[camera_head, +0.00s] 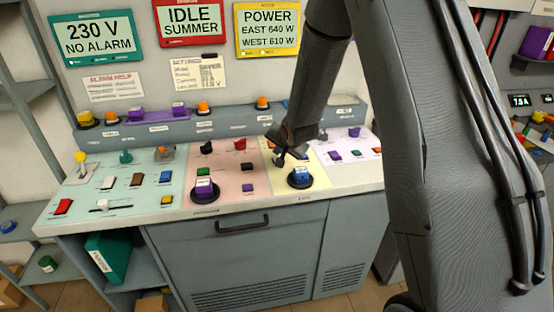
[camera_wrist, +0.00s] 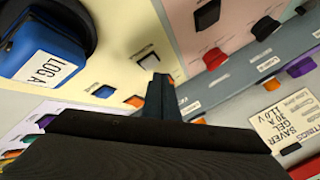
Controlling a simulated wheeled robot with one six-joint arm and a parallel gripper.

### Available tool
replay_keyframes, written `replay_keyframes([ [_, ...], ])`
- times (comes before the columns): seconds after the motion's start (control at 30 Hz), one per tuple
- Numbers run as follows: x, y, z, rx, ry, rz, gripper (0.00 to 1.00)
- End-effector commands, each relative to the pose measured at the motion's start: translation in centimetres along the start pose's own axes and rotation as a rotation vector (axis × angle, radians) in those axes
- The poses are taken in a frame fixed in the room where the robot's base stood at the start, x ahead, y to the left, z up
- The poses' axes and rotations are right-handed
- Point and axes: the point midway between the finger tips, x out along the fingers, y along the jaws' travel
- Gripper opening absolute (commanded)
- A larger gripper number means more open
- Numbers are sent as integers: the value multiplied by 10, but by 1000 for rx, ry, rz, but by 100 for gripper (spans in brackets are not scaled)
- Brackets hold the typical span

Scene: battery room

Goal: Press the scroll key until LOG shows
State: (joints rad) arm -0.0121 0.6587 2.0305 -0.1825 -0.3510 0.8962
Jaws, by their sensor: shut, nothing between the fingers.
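The yellow display (camera_head: 267,28) on the wall reads POWER, EAST 640 W, WEST 610 W; LOG does not show on it. My gripper (camera_head: 279,160) is shut and empty over the pale yellow panel section (camera_head: 270,185), behind the blue knob (camera_head: 300,174). In the wrist view the closed fingers (camera_wrist: 160,92) point at the yellow section, close to a small dark key (camera_wrist: 148,60). I cannot tell whether they touch it. The blue knob, labelled LOG A, also shows in the wrist view (camera_wrist: 45,55). No key's label reads clearly as scroll.
A green display (camera_head: 96,38) reads 230 V NO ALARM; a red display (camera_head: 189,21) reads IDLE SUMMER. A purple knob (camera_head: 204,190) and several small keys sit left of my gripper. A grey raised ledge (camera_head: 230,122) runs behind the panel.

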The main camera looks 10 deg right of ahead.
Motion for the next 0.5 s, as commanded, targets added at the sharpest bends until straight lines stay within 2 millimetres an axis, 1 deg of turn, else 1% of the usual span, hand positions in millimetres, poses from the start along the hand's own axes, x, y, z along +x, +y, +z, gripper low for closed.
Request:
replay_keyframes([
  [0.23,1,1,1,0,0,0,0],
  [0.5,6,4,5,1,0,0,0],
])
